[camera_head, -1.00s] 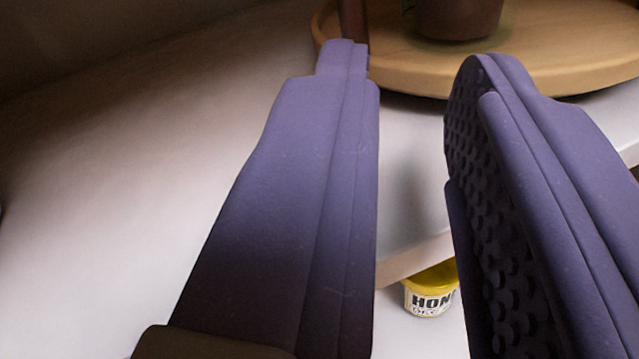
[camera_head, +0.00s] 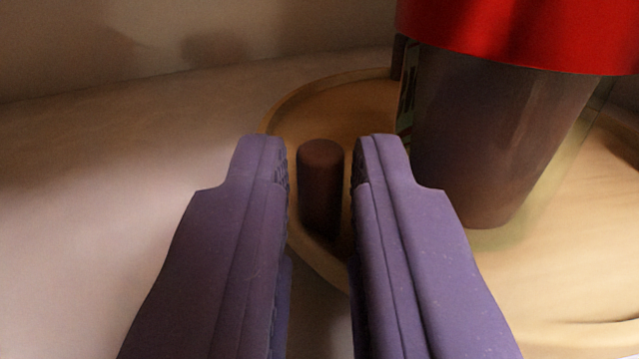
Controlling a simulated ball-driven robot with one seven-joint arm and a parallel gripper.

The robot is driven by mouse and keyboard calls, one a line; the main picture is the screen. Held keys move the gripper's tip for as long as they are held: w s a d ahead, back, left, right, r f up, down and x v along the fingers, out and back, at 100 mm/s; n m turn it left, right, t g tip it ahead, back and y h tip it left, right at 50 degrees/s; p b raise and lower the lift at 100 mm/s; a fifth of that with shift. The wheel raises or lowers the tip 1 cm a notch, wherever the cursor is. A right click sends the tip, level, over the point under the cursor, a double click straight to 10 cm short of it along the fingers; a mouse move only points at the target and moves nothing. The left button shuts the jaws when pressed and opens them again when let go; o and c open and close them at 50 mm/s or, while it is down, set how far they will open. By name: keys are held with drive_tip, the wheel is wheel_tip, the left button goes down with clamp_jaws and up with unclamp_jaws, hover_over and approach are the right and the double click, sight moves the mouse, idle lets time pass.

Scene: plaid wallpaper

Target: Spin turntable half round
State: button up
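The turntable (camera_head: 585,293) is a round, light wooden tray with a raised rim, filling the right and middle of the view. A short dark brown peg (camera_head: 321,190) stands upright near its left edge. My gripper (camera_head: 318,165) has two purple fingers, one on each side of the peg. A narrow gap shows between the peg and each finger, so the gripper is open around it.
A dark container with a red top (camera_head: 505,120) stands on the turntable, just right of my right finger. A pale surface (camera_head: 90,220) to the left is clear. A wall runs along the back.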

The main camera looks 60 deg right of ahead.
clamp_jaws()
drive_tip(key=shift+s+n+t+b, duration=0.3)
drive_tip(key=shift+t+b, duration=0.1)
drive_tip(key=shift+b, duration=0.05)
drive_tip(key=shift+s+a+f+n+t+y+b, duration=0.1)
drive_tip(key=shift+s+a+n+t+y+b, duration=0.1)
drive_tip(key=shift+s+n+t+y+b, duration=0.45)
drive_tip(key=shift+s+m, duration=0.25)
drive_tip(key=shift+s, duration=0.15)
drive_tip(key=shift+o, duration=1.2)
unclamp_jaws()
drive_tip(key=shift+d, duration=0.1)
drive_tip(key=shift+p, duration=0.3)
